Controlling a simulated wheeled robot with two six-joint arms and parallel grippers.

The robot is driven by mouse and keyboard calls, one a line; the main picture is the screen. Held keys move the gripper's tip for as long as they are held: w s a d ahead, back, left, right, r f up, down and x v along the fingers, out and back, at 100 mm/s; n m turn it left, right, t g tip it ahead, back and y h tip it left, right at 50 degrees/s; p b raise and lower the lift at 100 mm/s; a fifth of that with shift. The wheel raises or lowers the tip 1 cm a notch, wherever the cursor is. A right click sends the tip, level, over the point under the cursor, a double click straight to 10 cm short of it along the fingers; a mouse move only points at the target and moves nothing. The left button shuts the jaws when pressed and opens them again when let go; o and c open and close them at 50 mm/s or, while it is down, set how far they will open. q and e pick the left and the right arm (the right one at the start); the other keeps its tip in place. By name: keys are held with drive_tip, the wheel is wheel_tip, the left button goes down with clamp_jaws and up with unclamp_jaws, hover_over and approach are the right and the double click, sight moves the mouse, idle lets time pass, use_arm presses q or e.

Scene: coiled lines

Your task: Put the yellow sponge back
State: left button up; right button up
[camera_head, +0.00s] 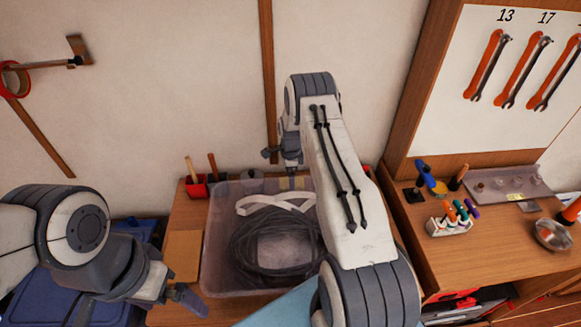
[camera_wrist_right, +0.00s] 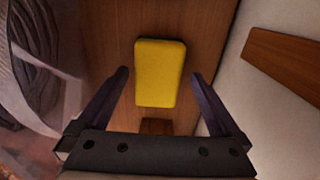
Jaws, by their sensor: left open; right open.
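The yellow sponge (camera_wrist_right: 160,72) lies on a brown wooden surface in the right wrist view. My right gripper (camera_wrist_right: 160,78) is open and empty, with one finger on each side of the sponge in the picture; I cannot tell how far above it they are. In the head view my right arm reaches over the clear bin, and I cannot make out the sponge clearly there. My left gripper (camera_head: 136,306) is open and empty at the lower left, left of the bin.
A clear plastic bin (camera_head: 212,262) holds coiled dark lines (camera_head: 262,255) and a white strap (camera_head: 270,201). On the right bench are a marker rack (camera_head: 450,226), a metal bowl (camera_head: 552,234) and a clear tray (camera_head: 508,186).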

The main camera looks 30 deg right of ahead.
wheel_tip(320, 180, up, 10)
drive_tip(key=b, duration=0.3)
drive_tip(key=shift+r+b, duration=0.25)
drive_tip(key=shift+b, duration=0.05)
wheel_tip(320, 180, down, 12)
drive_tip(key=p, duration=0.4)
drive_tip(key=shift+f, duration=0.2)
wheel_tip(320, 180, up, 2)
drive_tip(key=shift+r, duration=0.1)
drive_tip(key=shift+r+b, duration=0.3)
drive_tip(key=shift+r, duration=0.45)
